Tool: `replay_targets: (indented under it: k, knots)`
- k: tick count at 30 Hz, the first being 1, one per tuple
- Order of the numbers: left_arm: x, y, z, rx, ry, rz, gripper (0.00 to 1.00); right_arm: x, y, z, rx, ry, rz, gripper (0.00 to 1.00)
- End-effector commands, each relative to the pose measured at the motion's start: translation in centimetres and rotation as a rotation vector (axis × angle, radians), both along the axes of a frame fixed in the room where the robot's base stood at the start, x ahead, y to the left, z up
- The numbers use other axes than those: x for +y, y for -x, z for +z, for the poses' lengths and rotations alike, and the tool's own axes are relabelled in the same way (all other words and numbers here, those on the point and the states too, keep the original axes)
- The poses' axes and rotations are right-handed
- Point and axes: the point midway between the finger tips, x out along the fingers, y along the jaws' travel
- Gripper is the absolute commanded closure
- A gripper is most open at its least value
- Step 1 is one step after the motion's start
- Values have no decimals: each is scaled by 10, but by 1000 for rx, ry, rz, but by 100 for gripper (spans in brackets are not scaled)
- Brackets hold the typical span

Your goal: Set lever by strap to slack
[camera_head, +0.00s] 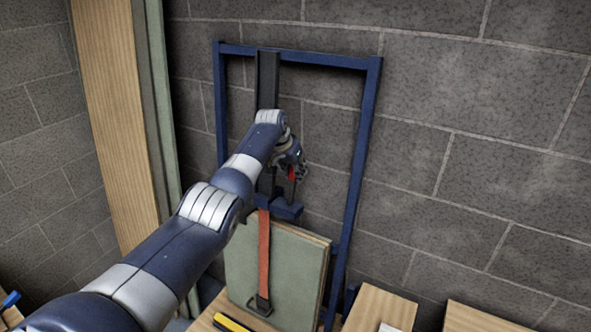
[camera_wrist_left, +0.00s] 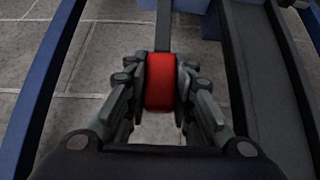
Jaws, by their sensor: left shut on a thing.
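My left gripper (camera_head: 291,172) reaches up in front of the blue frame in the head view. In the left wrist view my left gripper (camera_wrist_left: 161,85) is shut on the red grip of the lever (camera_wrist_left: 161,82), with a finger on each side. The lever's dark bar runs from the red grip toward a blue block. In the head view only a bit of the red lever grip (camera_head: 291,174) shows between the fingers. The orange strap (camera_head: 263,250) hangs down from the blue block (camera_head: 287,211) over a green panel to a dark buckle (camera_head: 263,306). My right gripper is out of view.
A blue upright frame (camera_head: 366,130) stands against the grey block wall, with a dark rail (camera_head: 267,80) inside it. The green panel (camera_head: 293,262) leans below. Wooden boards (camera_head: 381,308) lie at the lower right. A tall wooden plank (camera_head: 112,110) stands at left.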

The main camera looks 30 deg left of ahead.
Motion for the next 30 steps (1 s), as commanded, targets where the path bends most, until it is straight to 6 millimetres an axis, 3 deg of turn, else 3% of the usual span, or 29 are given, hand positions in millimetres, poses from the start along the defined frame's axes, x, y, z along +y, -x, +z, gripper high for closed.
replay_targets:
  k: [5, 6, 9, 16, 22, 30]
  knots:
    - [-1, 0, -1, 2, 1, -2, 100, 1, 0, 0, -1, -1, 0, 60]
    - [-1, 0, -1, 2, 1, -2, 73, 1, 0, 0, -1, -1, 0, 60]
    - [-1, 0, -1, 2, 1, -2, 57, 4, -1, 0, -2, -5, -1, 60]
    - [0, 0, -1, 2, 0, -1, 57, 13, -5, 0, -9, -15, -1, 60]
    - [0, 1, 3, 0, 0, -1, 57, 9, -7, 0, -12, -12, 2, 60]
    - [0, 12, 22, -1, -1, -2, 57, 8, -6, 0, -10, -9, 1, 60]
